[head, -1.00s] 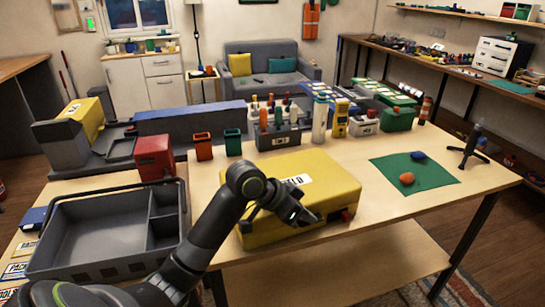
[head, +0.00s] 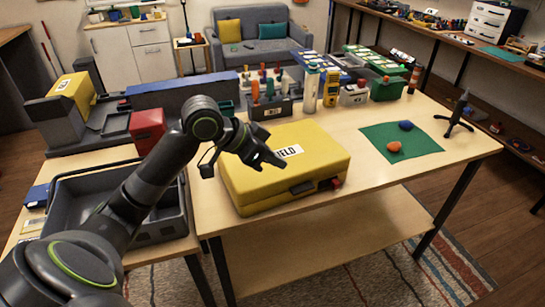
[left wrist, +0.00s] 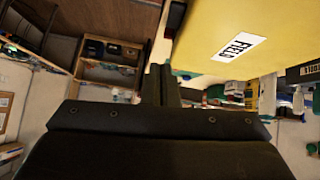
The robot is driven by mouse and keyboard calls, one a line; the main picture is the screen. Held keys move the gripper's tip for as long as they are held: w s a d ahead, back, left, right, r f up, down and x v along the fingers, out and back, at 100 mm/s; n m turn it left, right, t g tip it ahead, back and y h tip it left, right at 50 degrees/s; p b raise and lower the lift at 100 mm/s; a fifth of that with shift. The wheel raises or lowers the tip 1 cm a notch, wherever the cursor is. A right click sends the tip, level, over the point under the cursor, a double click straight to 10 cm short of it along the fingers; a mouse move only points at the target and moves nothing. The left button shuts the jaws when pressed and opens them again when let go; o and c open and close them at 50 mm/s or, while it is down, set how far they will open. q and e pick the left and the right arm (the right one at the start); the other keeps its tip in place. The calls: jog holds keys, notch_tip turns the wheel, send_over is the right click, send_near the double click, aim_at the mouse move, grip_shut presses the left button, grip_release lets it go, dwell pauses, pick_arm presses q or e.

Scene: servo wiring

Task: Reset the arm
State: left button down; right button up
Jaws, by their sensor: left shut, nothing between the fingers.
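My left gripper (head: 262,158) is shut and empty. In the head view it hangs over the left part of the yellow case (head: 310,152), which lies closed on the wooden table and bears a white label. In the left wrist view the shut fingers (left wrist: 162,85) show in the middle, with the yellow case (left wrist: 215,25) and its FIELD label at the upper right. I cannot tell from the pictures whether the fingers touch the case. My right gripper is not in view.
A grey tote (head: 68,205) stands at the left beside my arm. A red bin (head: 147,128), a tool holder (head: 268,108) and a yellow meter (head: 330,88) stand along the back. A green mat (head: 425,140) with an orange and a blue lump lies at the right. The table's front right is clear.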

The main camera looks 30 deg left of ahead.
pick_arm(q)
jog(key=shift+s+a+r, duration=0.2)
jog(key=shift+s+r, duration=0.05)
jog(key=shift+r, duration=0.05)
